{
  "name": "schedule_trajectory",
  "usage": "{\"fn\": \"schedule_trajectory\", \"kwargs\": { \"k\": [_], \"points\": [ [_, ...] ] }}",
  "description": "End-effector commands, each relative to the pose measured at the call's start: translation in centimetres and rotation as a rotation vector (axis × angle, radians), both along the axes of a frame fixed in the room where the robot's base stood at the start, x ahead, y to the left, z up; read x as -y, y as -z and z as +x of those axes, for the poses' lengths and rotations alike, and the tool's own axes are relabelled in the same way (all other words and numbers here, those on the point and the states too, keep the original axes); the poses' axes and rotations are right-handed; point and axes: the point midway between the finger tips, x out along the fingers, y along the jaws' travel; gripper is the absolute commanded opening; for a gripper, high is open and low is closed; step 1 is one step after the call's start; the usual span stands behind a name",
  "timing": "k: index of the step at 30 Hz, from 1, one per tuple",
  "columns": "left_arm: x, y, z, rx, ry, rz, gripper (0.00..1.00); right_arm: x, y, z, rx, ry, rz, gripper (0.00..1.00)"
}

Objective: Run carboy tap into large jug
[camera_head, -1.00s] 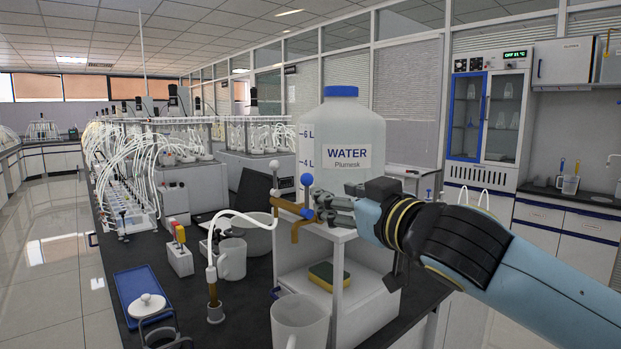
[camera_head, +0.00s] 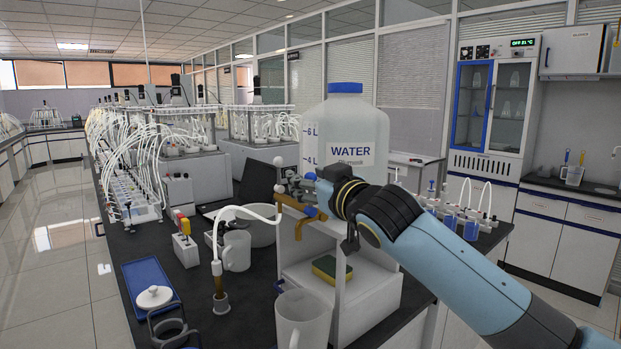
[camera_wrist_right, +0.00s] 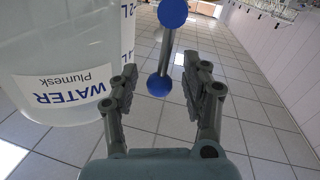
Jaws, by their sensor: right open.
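The clear carboy (camera_head: 345,115) labelled WATER, with a blue cap, stands on a white stand. Its brass tap (camera_head: 298,207) sticks out at the left over the stand's edge. In the right wrist view the tap's grey handle rod (camera_wrist_right: 167,45) has a blue ball at each end. My right gripper (camera_head: 291,187) is open at the tap. In the wrist view the gripper (camera_wrist_right: 160,75) has the handle's lower ball between its fingers, with gaps on both sides. In the head view it hides part of the handle. A large whitish jug (camera_head: 303,322) stands below the tap. My left gripper is out of view.
A yellow-green sponge (camera_head: 331,268) lies inside the white stand (camera_head: 365,300). A smaller jug (camera_head: 237,252), a bowl (camera_head: 262,233) and a blue tray (camera_head: 147,283) are to the left on the dark bench. Tubed bottles (camera_head: 470,225) stand behind my right arm.

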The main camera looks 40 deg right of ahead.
Motion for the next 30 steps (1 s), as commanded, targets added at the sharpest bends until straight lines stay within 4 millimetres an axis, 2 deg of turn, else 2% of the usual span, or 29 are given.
{"fn": "schedule_trajectory", "kwargs": {
  "k": [2,12,30],
  "points": [
    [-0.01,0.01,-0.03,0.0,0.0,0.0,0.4,0.0,0.01,-0.02,0.0,0.0,0.0,0.45],
    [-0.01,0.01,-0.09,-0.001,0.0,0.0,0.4,0.01,0.02,-0.04,0.0,0.0,0.0,0.0],
    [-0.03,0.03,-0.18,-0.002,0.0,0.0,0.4,0.02,0.17,-0.08,-0.003,0.001,0.0,0.0]
  ]
}}
